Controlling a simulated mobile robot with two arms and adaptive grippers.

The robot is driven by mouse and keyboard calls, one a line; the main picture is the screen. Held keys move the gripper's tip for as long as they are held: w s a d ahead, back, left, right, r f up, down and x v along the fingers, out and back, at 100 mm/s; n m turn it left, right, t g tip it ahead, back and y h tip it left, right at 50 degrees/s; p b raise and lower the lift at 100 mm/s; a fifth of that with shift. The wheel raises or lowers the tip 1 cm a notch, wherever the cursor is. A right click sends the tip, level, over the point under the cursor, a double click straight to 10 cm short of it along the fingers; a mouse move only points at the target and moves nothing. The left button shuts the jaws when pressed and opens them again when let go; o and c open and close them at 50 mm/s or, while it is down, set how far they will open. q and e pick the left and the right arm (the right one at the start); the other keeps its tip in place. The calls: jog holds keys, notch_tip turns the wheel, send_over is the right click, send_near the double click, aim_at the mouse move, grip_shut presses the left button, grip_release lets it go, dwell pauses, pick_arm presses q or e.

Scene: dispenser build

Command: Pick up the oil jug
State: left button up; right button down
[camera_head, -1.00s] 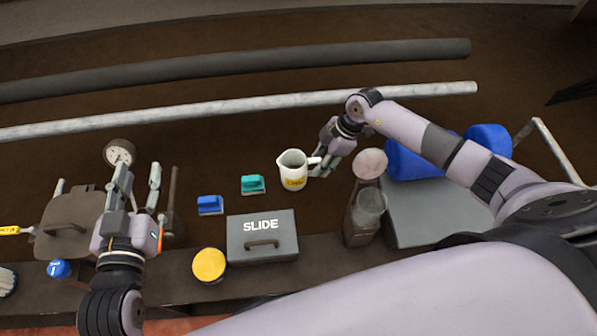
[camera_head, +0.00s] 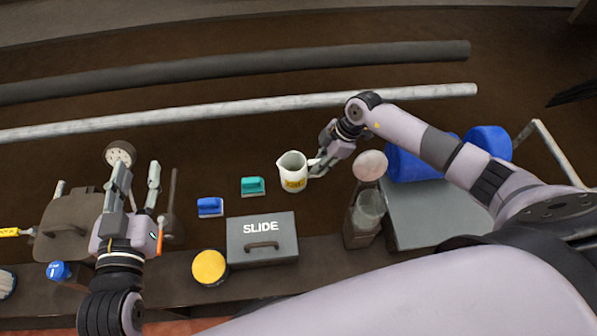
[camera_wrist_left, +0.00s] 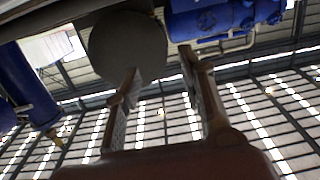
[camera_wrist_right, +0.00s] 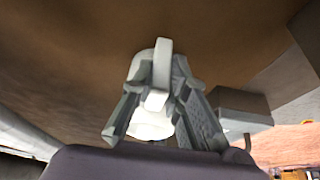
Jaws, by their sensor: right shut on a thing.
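The oil jug (camera_head: 292,171) is a white jug with a yellow label, upright on the brown surface in the middle of the head view. Its handle is on the right side. My right gripper (camera_head: 318,168) comes in from the right and is shut on that handle. In the right wrist view the white jug (camera_wrist_right: 152,124) shows between the fingers of the right gripper (camera_wrist_right: 157,98), partly hidden by them. My left gripper (camera_head: 137,176) is open and empty at the left, well apart from the jug. In the left wrist view its fingers (camera_wrist_left: 160,82) are spread with nothing between them.
A grey SLIDE box (camera_head: 262,226) stands in front of the jug. A teal block (camera_head: 252,187) and a blue block (camera_head: 210,207) lie left of it. A long pale pipe (camera_head: 230,107) runs behind.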

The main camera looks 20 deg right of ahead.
pick_arm(q)
jog(key=shift+f, duration=0.15)
pick_arm(e)
jog(key=shift+r, duration=0.25)
dwell(0.4)
